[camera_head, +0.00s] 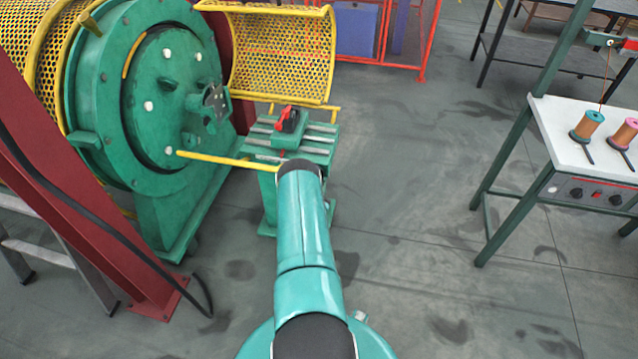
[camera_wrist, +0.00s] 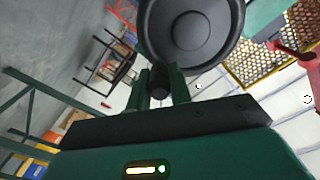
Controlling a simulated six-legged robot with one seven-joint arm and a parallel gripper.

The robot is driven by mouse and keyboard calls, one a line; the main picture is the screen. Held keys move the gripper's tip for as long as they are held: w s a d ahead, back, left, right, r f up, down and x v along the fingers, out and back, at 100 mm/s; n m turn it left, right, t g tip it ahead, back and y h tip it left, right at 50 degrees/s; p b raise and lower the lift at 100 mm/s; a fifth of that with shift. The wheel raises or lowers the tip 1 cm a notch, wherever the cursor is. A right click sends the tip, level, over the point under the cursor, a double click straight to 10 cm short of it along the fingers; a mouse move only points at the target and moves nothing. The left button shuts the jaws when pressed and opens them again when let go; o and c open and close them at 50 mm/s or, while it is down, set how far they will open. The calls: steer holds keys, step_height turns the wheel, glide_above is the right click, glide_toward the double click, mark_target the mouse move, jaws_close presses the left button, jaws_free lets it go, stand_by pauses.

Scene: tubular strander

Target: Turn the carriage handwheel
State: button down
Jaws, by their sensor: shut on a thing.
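The carriage handwheel (camera_wrist: 190,22) is a dark round disc at the top of the wrist view. Its short black handle (camera_wrist: 160,78) sticks out toward me. My gripper (camera_wrist: 160,88) has its two green fingers on either side of this handle and is shut on it. In the head view the green carriage (camera_head: 318,151), with a slotted top, stands just beyond the end of my arm. My arm hides the handwheel and the gripper in that view.
The green strander drum (camera_head: 160,100) and a yellow mesh guard (camera_head: 280,60) stand left of and behind the carriage. A yellow bar (camera_head: 225,160) reaches toward it. A red beam (camera_head: 80,190) is at left. A white-topped bench (camera_head: 560,130) stands right, with clear floor between.

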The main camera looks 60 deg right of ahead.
steer(key=shift+f, duration=0.1)
steer(key=c, duration=1.3)
jaws_free()
steer(key=shift+o, duration=0.2)
steer(key=v, duration=1.4)
steer(key=shift+w+d, duration=0.1)
